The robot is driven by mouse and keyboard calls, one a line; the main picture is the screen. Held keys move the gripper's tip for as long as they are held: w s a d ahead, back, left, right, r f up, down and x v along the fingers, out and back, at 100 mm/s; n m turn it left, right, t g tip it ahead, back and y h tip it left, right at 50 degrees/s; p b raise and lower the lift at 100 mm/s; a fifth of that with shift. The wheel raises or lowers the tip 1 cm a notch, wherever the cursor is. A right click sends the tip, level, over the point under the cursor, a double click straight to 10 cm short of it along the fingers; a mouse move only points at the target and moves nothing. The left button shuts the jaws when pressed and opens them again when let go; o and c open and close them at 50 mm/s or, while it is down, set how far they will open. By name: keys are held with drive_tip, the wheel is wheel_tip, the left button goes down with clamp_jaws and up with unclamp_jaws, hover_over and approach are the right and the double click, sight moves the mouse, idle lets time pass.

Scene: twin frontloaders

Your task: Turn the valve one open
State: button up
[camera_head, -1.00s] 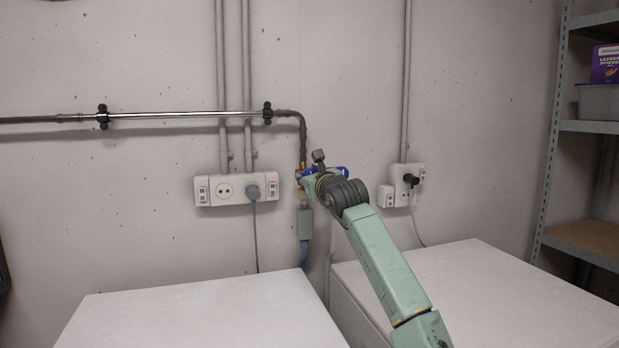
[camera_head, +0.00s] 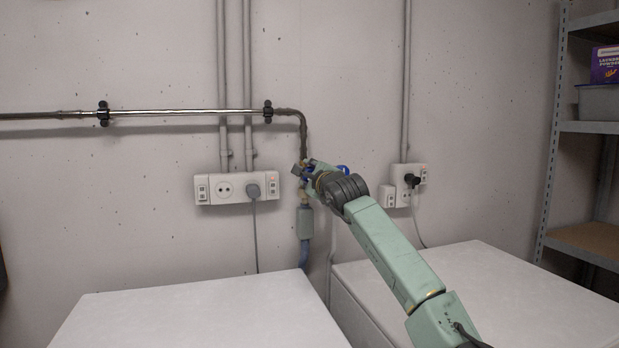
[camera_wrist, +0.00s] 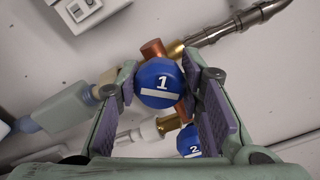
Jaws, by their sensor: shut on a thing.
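Valve one is a round blue knob marked "1" (camera_wrist: 159,82) with a white bar under the number. It sits on the copper and brass pipe fitting in the wrist view. My gripper (camera_wrist: 157,88) is shut on this knob, with a finger on each side of it. A second blue knob marked "2" (camera_wrist: 190,141) is partly hidden lower in the wrist view. In the head view my gripper (camera_head: 303,175) is at the pipe below the elbow, and my wrist hides most of the valves. A bit of blue (camera_head: 343,170) shows behind my wrist.
A wall outlet panel (camera_head: 236,188) is left of the valves, and another outlet (camera_head: 408,184) is to the right. Two white-topped machines (camera_head: 200,318) (camera_head: 480,285) stand below. A metal shelf (camera_head: 590,127) stands at far right. A horizontal pipe (camera_head: 185,113) runs along the wall.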

drive_tip(key=n, duration=0.3)
drive_tip(key=shift+n, duration=2.2)
drive_tip(key=o, duration=1.2)
drive_tip(key=shift+s+f, duration=0.1)
drive_tip(key=v, duration=1.2)
